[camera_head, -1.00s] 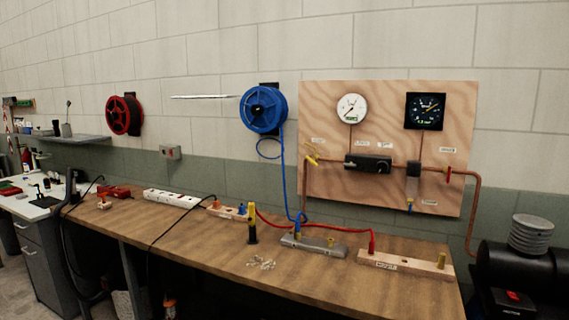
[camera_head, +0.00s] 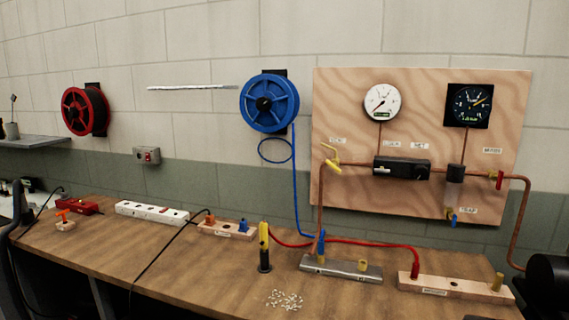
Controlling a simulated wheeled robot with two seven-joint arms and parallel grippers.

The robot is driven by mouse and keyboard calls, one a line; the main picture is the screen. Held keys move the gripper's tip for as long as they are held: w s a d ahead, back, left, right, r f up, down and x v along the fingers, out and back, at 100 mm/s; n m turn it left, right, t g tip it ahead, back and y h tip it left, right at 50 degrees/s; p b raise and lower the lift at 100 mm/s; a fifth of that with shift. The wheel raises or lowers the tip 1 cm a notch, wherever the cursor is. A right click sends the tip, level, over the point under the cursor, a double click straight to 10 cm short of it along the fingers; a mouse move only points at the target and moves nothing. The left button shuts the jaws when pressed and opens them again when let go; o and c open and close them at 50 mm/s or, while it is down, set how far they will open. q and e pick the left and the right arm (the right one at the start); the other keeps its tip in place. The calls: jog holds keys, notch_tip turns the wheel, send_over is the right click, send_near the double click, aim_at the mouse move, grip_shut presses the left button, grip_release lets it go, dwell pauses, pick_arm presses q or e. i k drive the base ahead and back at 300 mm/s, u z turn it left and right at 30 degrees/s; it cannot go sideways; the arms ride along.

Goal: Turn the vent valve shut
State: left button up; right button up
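A plywood board (camera_head: 345,198) on the wall carries copper pipework with three small valves. A yellow-handled valve (camera_head: 331,158) sits at the left, its handle tilted. A red-handled valve (camera_head: 499,180) sits at the right, its handle roughly upright. A blue-handled valve (camera_head: 453,217) hangs below the filter body (camera_head: 455,172). The small labels beside them are too blurred for me to tell which valve is the vent. Neither of my grippers is in view.
A white dial gauge (camera_head: 382,101) and a black gauge (camera_head: 469,105) top the board. The wooden bench (camera_head: 205,275) below holds wooden blocks, a metal block (camera_head: 341,269), a yellow-black tool (camera_head: 264,247) and loose pellets (camera_head: 285,299). Blue (camera_head: 269,102) and red (camera_head: 86,110) reels hang left.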

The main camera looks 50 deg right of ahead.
aim_at(333, 165)
jog(key=z, duration=0.4)
jog(key=i, duration=0.9)
jog(key=z, duration=0.85)
